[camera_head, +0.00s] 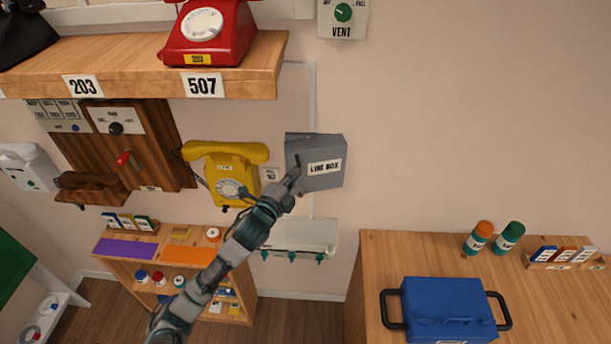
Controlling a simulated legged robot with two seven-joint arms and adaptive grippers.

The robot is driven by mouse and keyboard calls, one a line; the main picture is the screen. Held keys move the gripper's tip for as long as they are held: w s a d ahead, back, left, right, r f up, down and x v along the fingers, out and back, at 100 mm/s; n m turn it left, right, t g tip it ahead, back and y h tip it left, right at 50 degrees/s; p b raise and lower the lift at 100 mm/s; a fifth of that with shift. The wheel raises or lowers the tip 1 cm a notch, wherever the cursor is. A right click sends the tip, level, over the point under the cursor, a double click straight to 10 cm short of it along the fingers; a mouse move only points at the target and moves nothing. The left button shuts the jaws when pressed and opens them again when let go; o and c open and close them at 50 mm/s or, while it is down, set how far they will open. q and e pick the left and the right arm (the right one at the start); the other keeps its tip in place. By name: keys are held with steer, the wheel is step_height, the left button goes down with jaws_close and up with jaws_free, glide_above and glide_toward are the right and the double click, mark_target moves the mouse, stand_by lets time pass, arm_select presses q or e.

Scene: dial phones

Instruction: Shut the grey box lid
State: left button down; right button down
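The grey box (323,178) labelled "LINE BOX" is fixed to the wall near the middle of the head view. Its labelled grey front face shows, and I cannot tell how far the lid stands from the box body. My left gripper (297,172) is at the lower left edge of the box, with its fingers over the front face's left side. It looks very close to the box or touching it; the finger gap is too small to read. My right gripper is not in view.
A yellow dial phone (228,172) hangs just left of the box. A shelf (130,68) with a red phone (208,32) is above left. A wooden counter (380,262) with a blue case (437,308) is at lower right. The wall right of the box is clear.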

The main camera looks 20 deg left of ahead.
mark_target(287, 160)
arm_select(q)
steer(key=w+a+p, duration=0.1)
steer(key=a, duration=0.1)
steer(key=w+a, duration=0.2)
steer(key=shift+a+f+p, duration=0.1)
steer(key=shift+a+p, duration=0.05)
steer(key=shift+p, duration=0.2)
steer(key=shift+w, duration=0.1)
